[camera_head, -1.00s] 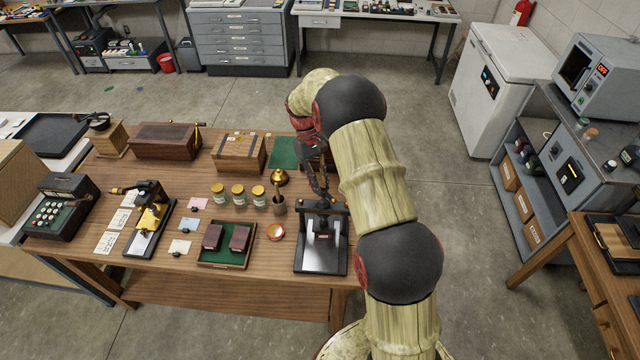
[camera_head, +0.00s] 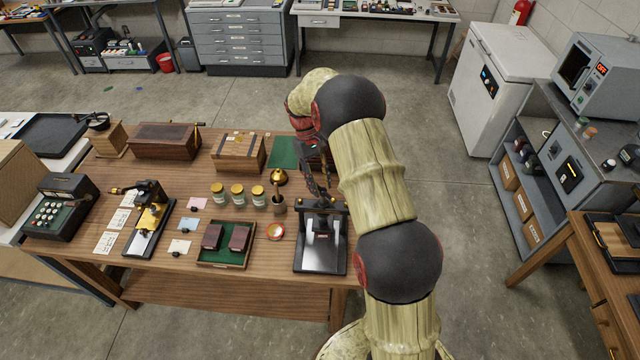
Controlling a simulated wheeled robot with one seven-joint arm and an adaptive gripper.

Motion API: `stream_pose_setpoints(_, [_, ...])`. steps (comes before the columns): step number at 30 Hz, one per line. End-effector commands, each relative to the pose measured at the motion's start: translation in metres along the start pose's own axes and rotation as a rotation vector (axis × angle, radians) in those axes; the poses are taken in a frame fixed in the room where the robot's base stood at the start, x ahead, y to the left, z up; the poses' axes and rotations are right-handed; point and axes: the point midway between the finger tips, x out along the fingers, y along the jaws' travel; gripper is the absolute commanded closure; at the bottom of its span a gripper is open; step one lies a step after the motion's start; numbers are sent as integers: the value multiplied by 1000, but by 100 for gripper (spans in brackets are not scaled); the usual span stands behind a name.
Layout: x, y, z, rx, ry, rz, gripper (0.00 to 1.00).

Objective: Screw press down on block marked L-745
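My gripper (camera_head: 320,188) points down just above and behind the press's crossbar, by the screw top. Its dark fingers look empty, but their gap and any contact are unclear.
A brass stamping device (camera_head: 150,218) is further left. My arm covers the table's right end.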

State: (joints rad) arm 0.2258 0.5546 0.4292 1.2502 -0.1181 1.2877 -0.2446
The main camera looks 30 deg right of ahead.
Motion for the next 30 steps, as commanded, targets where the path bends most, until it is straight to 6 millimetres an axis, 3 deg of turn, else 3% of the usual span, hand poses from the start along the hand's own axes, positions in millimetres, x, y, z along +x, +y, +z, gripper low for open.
stream_pose_setpoints(7, [-12, 0, -1, 0, 3, 1, 69])
stream_pose_setpoints(21, [-99, 0, -1, -1, 2, 1, 69])
stream_pose_setpoints(30, [-120, 0, 0, 0, -1, 0, 69])
